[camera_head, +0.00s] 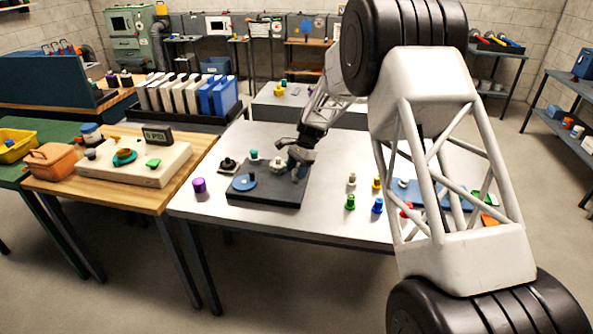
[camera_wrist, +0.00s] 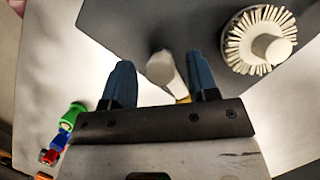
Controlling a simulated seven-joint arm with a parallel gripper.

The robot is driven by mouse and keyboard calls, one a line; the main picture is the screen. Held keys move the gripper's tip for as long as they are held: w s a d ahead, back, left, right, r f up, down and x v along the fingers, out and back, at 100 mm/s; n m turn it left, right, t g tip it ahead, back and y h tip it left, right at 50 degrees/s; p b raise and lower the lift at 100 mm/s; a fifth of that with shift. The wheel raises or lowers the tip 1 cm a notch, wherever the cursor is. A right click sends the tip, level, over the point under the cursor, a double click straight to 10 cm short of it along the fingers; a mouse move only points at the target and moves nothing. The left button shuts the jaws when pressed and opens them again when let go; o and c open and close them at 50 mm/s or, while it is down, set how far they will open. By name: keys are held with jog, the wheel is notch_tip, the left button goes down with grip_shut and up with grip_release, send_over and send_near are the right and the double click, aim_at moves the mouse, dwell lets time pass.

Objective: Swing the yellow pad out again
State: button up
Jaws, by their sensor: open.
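My gripper (camera_head: 297,170) is over the right part of a dark grey board (camera_head: 265,197) on the white table. In the wrist view its two blue fingers (camera_wrist: 162,82) are apart, with a pale round-ended post or handle (camera_wrist: 160,66) between them. I cannot tell whether they touch it. A small patch of yellow (camera_wrist: 184,99), perhaps the yellow pad, shows beside the right finger; the rest is hidden by the gripper. In the head view I cannot make out a yellow pad on the board.
A blue disc (camera_head: 243,182) lies on the board's left part. A purple cylinder (camera_head: 199,185) stands left of it. Green (camera_head: 350,202) and blue (camera_head: 377,205) pegs stand to the right, among several others. My arm hides the table's right part.

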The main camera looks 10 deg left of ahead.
jog(key=v, duration=0.7)
jog(key=shift+r, duration=0.25)
jog(key=shift+w+d, duration=0.1)
jog(key=shift+d, duration=0.1)
jog(key=c, duration=0.5)
jog(key=shift+d+r+m+t, duration=0.1)
jog(key=shift+d+m+t, duration=0.2)
jog(key=shift+d+m, duration=0.35)
jog(key=c, duration=0.5)
jog(key=d+m+t, duration=0.1)
jog(key=d+m, duration=0.1)
jog(key=m, duration=0.1)
jog(key=d+r+m+t+y, duration=0.1)
jog(key=d+m, duration=0.2)
jog(key=d+m+t, duration=0.1)
jog(key=d+m, duration=0.2)
jog(key=m, duration=0.1)
jog(key=shift+w+d+r, duration=0.15)
jog(key=shift+w+r, duration=0.05)
jog(key=shift+r, duration=0.05)
grip_shut()
